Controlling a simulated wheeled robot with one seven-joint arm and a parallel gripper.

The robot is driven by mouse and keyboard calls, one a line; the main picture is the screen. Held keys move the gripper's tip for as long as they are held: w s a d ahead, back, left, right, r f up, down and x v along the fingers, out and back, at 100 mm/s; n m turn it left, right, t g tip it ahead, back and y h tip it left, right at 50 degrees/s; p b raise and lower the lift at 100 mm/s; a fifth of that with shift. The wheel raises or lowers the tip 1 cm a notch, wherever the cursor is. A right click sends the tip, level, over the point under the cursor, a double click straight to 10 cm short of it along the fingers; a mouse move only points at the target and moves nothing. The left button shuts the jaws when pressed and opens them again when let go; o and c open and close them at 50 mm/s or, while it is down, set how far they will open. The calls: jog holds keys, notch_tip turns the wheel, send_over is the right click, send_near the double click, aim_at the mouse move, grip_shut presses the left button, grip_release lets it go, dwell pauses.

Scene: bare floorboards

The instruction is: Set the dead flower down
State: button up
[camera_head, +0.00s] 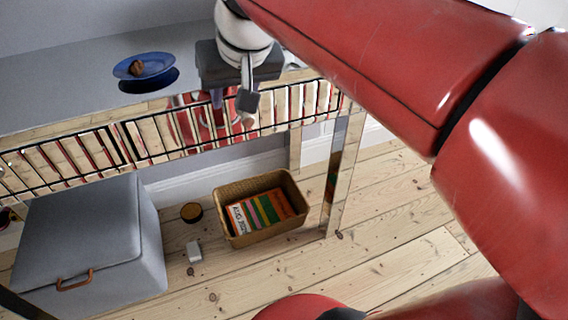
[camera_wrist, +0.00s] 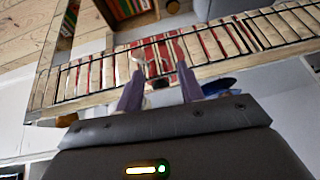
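My gripper (camera_head: 232,100) hangs at the front edge of the grey-topped console, in front of its mirrored, railed front. In the wrist view my gripper (camera_wrist: 159,75) has its two fingers apart, with no clear object between them. A small brown, crumpled thing (camera_head: 136,68) lies on a blue plate (camera_head: 158,63) on the console top, left of my gripper; it may be the dead flower. The blue plate (camera_wrist: 220,86) shows only in part in the wrist view. A small pale spot near my fingertips could be a reflection; I cannot tell.
The console (camera_head: 60,90) spans the back, with mirrored legs. Below it stand a grey storage box (camera_head: 85,235), a wicker basket (camera_head: 243,240) holding books, a round dark tin (camera_head: 191,212) and a small white block (camera_head: 194,251). The floorboards at the front right are partly clear.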

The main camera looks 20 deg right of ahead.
jog(key=s+d+f, duration=0.3)
jog(key=s+f, duration=0.9)
jog(key=f, duration=0.3)
jog(key=shift+s+f+h, duration=0.25)
jog(key=shift+s+h, duration=0.15)
